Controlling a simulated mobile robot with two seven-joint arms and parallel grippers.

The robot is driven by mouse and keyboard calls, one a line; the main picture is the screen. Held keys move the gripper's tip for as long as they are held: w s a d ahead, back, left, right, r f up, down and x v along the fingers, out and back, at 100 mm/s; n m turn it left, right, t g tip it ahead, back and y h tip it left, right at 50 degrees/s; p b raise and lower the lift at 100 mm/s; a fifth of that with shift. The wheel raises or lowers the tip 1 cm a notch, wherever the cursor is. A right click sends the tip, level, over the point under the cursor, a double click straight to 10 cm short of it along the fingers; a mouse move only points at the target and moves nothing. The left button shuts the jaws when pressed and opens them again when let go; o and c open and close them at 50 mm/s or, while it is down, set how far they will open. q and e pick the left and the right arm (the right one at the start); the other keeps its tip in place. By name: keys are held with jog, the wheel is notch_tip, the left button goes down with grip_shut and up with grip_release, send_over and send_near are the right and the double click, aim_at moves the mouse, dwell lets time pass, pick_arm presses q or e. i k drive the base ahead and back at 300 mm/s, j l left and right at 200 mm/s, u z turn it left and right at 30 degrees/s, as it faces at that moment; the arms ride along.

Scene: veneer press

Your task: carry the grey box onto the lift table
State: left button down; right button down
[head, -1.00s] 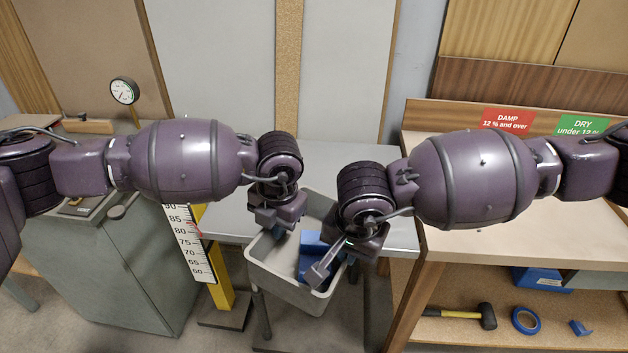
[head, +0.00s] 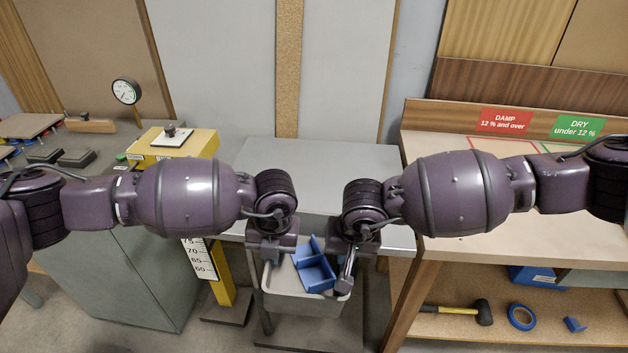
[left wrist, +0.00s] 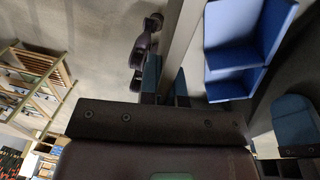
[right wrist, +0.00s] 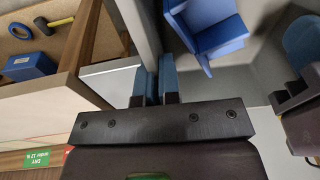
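The grey box (head: 290,303) is an open tray with a blue angled part (head: 315,272) inside. It hangs in front of the front edge of a grey-topped table (head: 320,160), which appears to be the lift table. My left gripper (head: 268,258) is at the box's left wall. In the left wrist view its fingers (left wrist: 166,88) stand on both sides of the wall. My right gripper (head: 346,275) is at the right wall, and its fingers (right wrist: 153,82) straddle that wall in the right wrist view. The box's far rim is partly hidden by my grippers.
A yellow post with a height scale (head: 203,262) stands left of the grey table. A grey cabinet (head: 120,280) is further left. A wooden bench (head: 460,255) with damp and dry signs stands close on the right. The grey tabletop looks clear.

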aim_at(311, 198)
jog(key=i, duration=1)
